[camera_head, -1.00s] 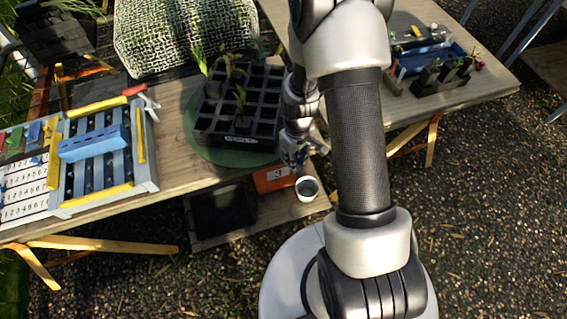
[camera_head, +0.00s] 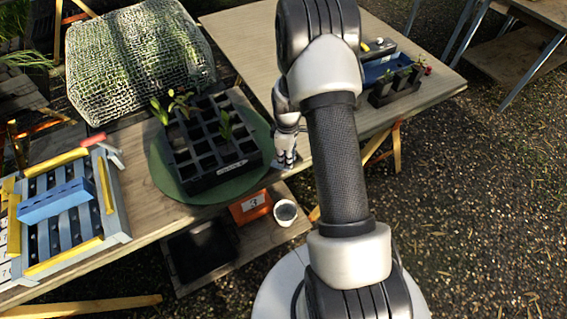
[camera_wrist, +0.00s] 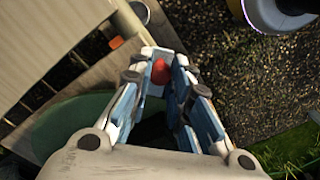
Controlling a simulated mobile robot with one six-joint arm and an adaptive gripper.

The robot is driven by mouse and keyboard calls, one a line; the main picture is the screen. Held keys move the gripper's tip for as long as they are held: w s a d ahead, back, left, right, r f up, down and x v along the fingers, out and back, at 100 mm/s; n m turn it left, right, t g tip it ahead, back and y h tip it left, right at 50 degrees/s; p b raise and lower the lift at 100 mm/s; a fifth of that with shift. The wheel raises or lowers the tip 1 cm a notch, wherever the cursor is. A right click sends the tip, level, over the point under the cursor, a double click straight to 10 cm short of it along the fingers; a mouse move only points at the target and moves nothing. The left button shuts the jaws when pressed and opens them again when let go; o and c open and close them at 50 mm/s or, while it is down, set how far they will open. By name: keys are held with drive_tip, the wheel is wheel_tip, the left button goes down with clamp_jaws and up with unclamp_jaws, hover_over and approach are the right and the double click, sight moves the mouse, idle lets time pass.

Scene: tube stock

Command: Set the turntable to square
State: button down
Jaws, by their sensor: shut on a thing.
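The turntable is a round green disc (camera_head: 163,172) on the wooden table, and it also shows in the wrist view (camera_wrist: 62,125). A black multi-cell tray (camera_head: 225,172) with a few seedlings sits on it. My gripper (camera_head: 286,160) is at the right rim of the disc, beside the tray. In the wrist view my gripper (camera_wrist: 168,70) has its blue-lined fingers around a red knob (camera_wrist: 160,72). How the knob joins the turntable is hidden.
A grey rack with yellow and blue bars (camera_head: 75,215) stands at left. A second table (camera_head: 245,35) behind holds a blue bin and dark pots. A lower shelf carries an orange box marked 3 (camera_head: 250,207), a white cup (camera_head: 286,212) and a dark tray (camera_head: 203,250).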

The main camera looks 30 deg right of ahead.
drive_tip(key=shift+w+d+n, duration=0.3)
drive_tip(key=shift+w+d, duration=0.1)
drive_tip(key=shift+w+d+r, duration=0.1)
drive_tip(key=c, duration=1.5)
unclamp_jaws()
drive_tip(key=shift+o, duration=0.2)
wheel_tip(320, 180, up, 12)
